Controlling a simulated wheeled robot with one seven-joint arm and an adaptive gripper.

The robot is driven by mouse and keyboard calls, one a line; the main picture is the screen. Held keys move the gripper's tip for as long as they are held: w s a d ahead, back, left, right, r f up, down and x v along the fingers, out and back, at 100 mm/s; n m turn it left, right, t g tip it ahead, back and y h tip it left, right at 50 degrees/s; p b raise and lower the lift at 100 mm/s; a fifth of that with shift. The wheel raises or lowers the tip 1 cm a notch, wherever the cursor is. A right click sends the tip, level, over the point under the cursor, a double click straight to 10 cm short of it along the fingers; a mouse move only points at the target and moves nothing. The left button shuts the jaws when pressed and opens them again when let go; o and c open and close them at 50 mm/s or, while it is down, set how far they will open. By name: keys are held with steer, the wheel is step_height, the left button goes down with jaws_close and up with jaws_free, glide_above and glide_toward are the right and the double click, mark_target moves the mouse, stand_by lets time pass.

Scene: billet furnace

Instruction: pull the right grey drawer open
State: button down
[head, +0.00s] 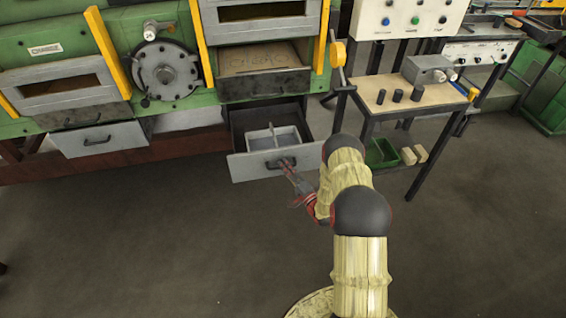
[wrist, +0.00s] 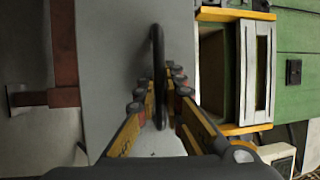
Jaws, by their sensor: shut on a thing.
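The right grey drawer (head: 247,166) stands pulled out below the furnace's right opening in the head view. Its inside shows, with a light divided tray (head: 273,138) in it. My gripper (head: 285,164) is at the dark handle on the drawer's front. In the wrist view the drawer's grey front (wrist: 112,60) fills the middle, and the dark bar handle (wrist: 157,50) runs between my gripper's fingers (wrist: 160,97). The fingers are shut on the handle. In the head view my gripper partly hides the handle.
The left grey drawer (head: 70,145) also juts out a little. A workbench (head: 372,82) with dark cylinders stands to the right, with a green bin (head: 381,153) and pale blocks below. The floor (head: 130,240) in front is clear.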

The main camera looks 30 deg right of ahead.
steer(key=shift+s, duration=0.1)
steer(key=c, duration=1.9)
jaws_free()
steer(key=v, duration=1.2)
